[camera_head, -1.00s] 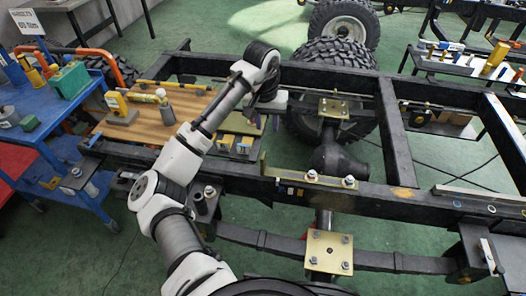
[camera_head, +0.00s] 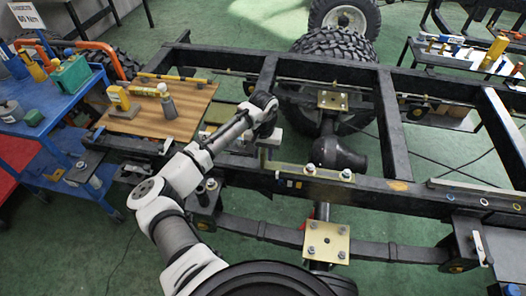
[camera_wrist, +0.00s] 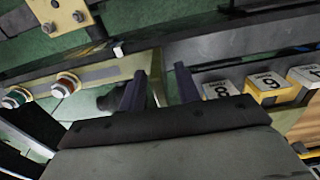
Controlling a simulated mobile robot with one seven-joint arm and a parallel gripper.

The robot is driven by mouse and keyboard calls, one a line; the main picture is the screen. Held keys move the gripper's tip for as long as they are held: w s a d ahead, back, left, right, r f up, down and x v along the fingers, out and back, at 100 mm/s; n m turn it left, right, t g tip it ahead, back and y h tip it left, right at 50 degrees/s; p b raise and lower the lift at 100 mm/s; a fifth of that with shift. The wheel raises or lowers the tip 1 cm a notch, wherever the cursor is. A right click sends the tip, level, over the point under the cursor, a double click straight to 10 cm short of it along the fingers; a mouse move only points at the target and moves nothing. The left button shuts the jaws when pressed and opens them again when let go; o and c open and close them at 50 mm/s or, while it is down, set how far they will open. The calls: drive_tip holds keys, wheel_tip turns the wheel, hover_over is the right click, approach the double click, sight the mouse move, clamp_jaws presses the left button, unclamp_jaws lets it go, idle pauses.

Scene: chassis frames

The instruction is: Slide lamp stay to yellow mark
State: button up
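The lamp stay appears to be the pale metal strip (camera_head: 312,170) with an upright tab at its left end, lying along the near black rail with two white-capped fasteners. In the wrist view its strip (camera_wrist: 80,80) carries a green-ringed and an orange-ringed fastener. A yellow-orange mark (camera_head: 398,186) is on the rail to the right of the stay. My gripper (camera_wrist: 159,88) is open, its two dark purple fingers on either side of a thin olive upright that looks like the stay's tab. Gaps show beside it; contact is unclear. In the head view my wrist hides the fingertips.
Numbered blocks (camera_wrist: 268,87) sit close to the right finger in the wrist view. A wooden board (camera_head: 150,115) with bottles lies left of my arm. A gold plate (camera_head: 327,242) with bolts is below the rail. The rail top between stay and mark looks clear.

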drive_tip(key=shift+f, duration=0.25)
drive_tip(key=shift+c, duration=0.2)
clamp_jaws()
drive_tip(key=shift+w+d, duration=0.1)
drive_tip(key=shift+w, duration=0.05)
